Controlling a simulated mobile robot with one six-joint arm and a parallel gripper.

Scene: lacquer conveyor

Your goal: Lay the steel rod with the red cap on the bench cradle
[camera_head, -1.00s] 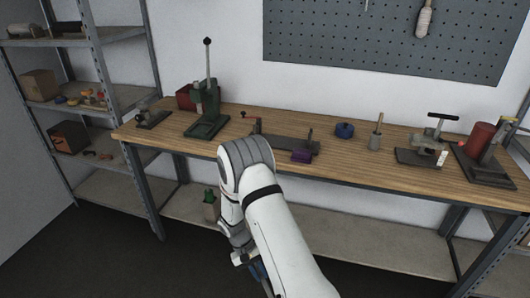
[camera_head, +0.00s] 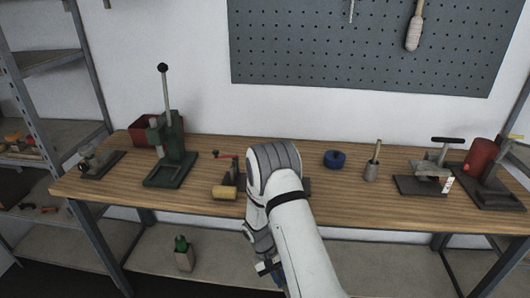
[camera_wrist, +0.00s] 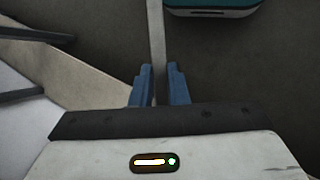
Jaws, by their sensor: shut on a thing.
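My gripper (camera_wrist: 160,70) is shut on a narrow grey bar, seemingly the steel rod (camera_wrist: 156,35). The bar runs between the blue fingers and out of the top of the wrist view. No red cap shows, so I cannot confirm which rod it is. In the head view my gripper (camera_head: 275,270) hangs low in front of the bench, mostly hidden by my arm. I cannot tell for sure which fixture is the bench cradle. A dark fixture with a red-handled crank (camera_head: 222,158) stands mid-bench, partly hidden behind my arm.
The wooden bench (camera_head: 335,194) carries a green lever press (camera_head: 170,150), a yellowish block (camera_head: 224,192), a blue round item (camera_head: 335,158), a grey cup (camera_head: 371,170) and a clamp fixture (camera_head: 425,183). A red cylinder (camera_head: 480,157) stands at right. A green-topped bottle (camera_head: 183,255) stands on the lower shelf.

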